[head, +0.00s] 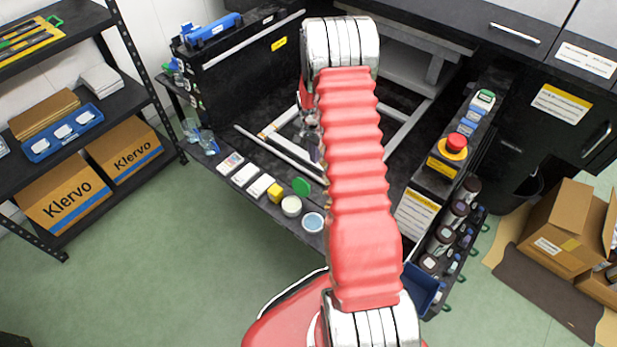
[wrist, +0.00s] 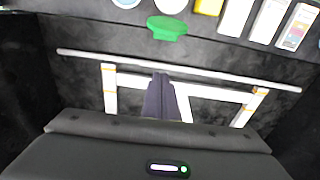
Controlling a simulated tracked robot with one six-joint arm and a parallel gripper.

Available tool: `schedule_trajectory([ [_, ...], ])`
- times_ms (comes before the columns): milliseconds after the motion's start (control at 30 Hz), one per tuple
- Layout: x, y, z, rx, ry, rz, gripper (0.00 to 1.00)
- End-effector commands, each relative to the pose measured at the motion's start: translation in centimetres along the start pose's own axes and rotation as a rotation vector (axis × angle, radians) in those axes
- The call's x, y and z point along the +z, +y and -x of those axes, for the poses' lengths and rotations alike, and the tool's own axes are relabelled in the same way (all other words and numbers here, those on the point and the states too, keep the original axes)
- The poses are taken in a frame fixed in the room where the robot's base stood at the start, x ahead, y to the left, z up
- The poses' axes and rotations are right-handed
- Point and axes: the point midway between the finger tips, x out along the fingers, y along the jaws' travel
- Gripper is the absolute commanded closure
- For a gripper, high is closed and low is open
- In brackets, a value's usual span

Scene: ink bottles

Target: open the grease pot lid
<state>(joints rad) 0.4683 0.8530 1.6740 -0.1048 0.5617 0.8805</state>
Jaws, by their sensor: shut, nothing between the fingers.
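A round green piece (head: 301,187) is at the front edge of the black work station, right of a yellow block; it also shows top centre in the wrist view (wrist: 167,27). I cannot tell if it is the grease pot's lid. Beside it are a round cream-topped pot (head: 291,206) and a round pale-blue-topped pot (head: 313,222); both are cut off by the top edge of the wrist view. My gripper's dark fingers (wrist: 160,95) are together and empty, apart from the green piece. In the head view my red arm partly hides the gripper.
A pale rail (wrist: 190,70) and a white frame (wrist: 215,93) lie beyond my fingers. White boxes (head: 245,175) and a yellow block (head: 274,193) line the front edge. A red emergency button (head: 456,144) and dark bottles (head: 458,212) stand on the right. Shelves are at left.

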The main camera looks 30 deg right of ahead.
Motion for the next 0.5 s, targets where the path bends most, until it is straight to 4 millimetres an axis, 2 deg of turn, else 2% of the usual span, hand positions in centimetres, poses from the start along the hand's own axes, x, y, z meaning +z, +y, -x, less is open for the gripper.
schedule_trajectory([
  [500, 0.1, 0.06, -0.62, 0.002, -0.004, -0.013, 1.0],
])
